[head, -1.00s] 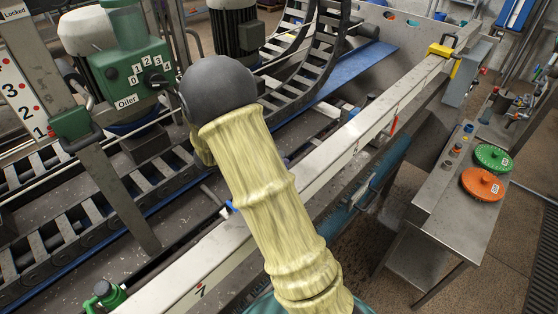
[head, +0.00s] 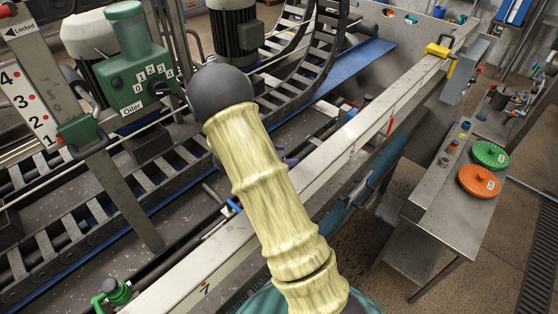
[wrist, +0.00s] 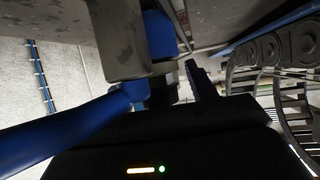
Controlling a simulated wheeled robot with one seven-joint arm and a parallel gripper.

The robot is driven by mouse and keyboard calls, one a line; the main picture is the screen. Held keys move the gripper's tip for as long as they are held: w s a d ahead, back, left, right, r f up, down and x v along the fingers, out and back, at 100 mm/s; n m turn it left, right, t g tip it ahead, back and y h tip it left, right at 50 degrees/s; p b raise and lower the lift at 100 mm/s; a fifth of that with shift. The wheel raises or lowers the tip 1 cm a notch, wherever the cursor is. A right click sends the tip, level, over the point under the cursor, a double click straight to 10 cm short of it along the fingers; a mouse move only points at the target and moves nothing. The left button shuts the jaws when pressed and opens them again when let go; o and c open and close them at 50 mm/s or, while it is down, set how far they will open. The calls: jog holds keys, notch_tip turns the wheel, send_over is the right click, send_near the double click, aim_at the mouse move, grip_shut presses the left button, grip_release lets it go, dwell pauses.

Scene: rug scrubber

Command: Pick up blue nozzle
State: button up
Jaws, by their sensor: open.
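A small blue piece (head: 466,126) stands at the back of a row of small nozzle-like parts on the grey side table. It may be the blue nozzle, but it is too small to be sure. Another blue part (head: 234,205) sits beside the long pale rail, below my yellow-sleeved arm. In the wrist view, my black gripper (wrist: 190,82) is open, with a dark finger pointing up. Close by are a blue cylindrical part (wrist: 160,35) against a grey block and a thick blue hose (wrist: 60,135). In the head view my gripper is hidden behind my arm.
A green oiler (head: 140,75) and black chain conveyors lie to the left. Green (head: 489,154) and orange (head: 478,181) discs lie on the side table (head: 430,195). Bare floor shows around it.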

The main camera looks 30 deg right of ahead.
jog(key=shift+c, duration=0.4)
jog(key=c, duration=1)
jog(key=shift+r, duration=0.2)
notch_tip(320, 180, up, 18)
jog(key=b, duration=0.4)
jog(key=shift+f, duration=0.15)
